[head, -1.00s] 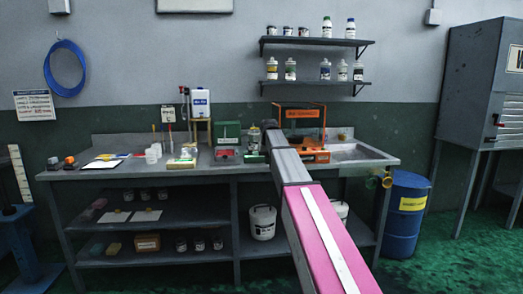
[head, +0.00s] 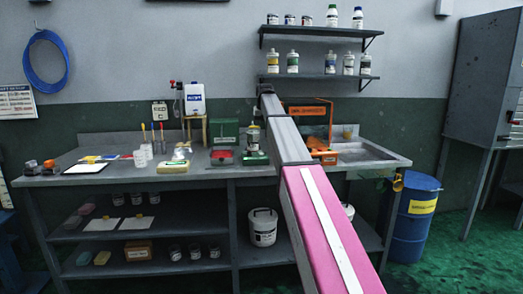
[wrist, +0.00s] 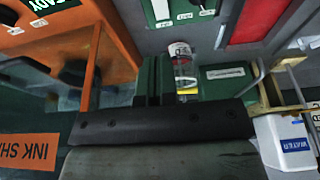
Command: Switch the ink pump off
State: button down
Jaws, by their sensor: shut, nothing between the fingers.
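I cannot tell for certain which device is the ink pump. A small green and pale device with a bottle-like top (head: 254,148) stands on the bench, just left of my arm. A green box with a red tray (head: 223,146) is beside it on the left. My gripper (wrist: 155,80) is shut and empty, its dark fingers together in the wrist view. In the head view its end is raised above the bench, mostly hidden behind my arm. No switch is clearly readable.
An orange ink shaker (head: 308,112) stands close to my arm; its orange frame (wrist: 118,45) fills the wrist view's left. A white tank with a blue label (head: 195,98) stands on a wooden stand. Shelves (head: 318,77) with bottles hang above. A sink (head: 365,152) is at right.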

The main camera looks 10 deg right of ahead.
jog(key=shift+r, duration=0.2)
jog(key=shift+r, duration=0.65)
jog(key=w+v, duration=0.2)
jog(key=v, duration=1.1)
jog(key=shift+w+r, duration=0.3)
jog(key=shift+r, duration=0.35)
